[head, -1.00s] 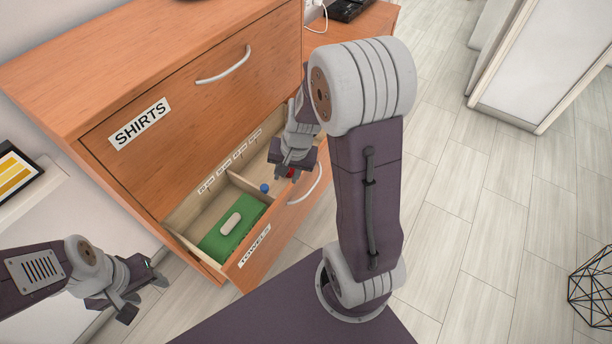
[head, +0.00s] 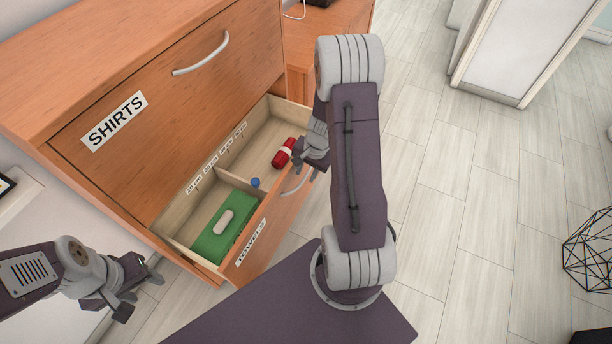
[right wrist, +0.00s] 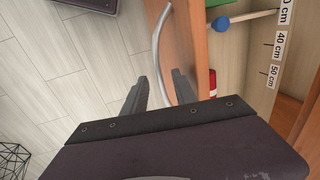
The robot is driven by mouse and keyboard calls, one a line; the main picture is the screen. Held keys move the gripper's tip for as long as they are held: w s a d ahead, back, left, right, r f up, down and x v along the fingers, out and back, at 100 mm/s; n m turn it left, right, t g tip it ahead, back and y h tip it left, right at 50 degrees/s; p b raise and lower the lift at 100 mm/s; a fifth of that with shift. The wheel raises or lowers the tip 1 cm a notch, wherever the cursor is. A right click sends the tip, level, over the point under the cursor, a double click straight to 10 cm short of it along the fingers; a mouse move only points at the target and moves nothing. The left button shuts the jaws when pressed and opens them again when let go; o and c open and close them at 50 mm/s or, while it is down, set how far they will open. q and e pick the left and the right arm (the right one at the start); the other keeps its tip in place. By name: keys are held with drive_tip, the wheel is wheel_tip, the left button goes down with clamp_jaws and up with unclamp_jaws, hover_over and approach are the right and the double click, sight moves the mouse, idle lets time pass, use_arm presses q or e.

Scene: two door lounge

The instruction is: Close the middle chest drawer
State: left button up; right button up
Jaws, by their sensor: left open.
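The middle chest drawer, labelled TOWELS (head: 250,240), is pulled out below the closed SHIRTS drawer (head: 170,120). Its curved metal handle (head: 297,183) is on the front's right part. My right gripper (head: 310,172) is at this handle. In the right wrist view my right gripper (right wrist: 160,92) has its fingers apart, with the handle (right wrist: 156,45) running down between or just beyond them; contact cannot be told. My left gripper (head: 138,289) is open and empty at lower left, apart from the chest.
Inside the drawer are a green box (head: 212,240) with a pale capsule-shaped piece on top, a blue-tipped divider rod (head: 255,183) and a red cylinder (head: 283,155). A black wire-frame object (head: 590,250) stands at the right. The floor (head: 460,200) between is clear.

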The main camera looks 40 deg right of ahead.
drive_tip(key=shift+w+a+f, duration=0.1)
drive_tip(key=shift+w+f, duration=0.05)
drive_tip(key=shift+f, duration=0.3)
clamp_jaws()
idle(1.1)
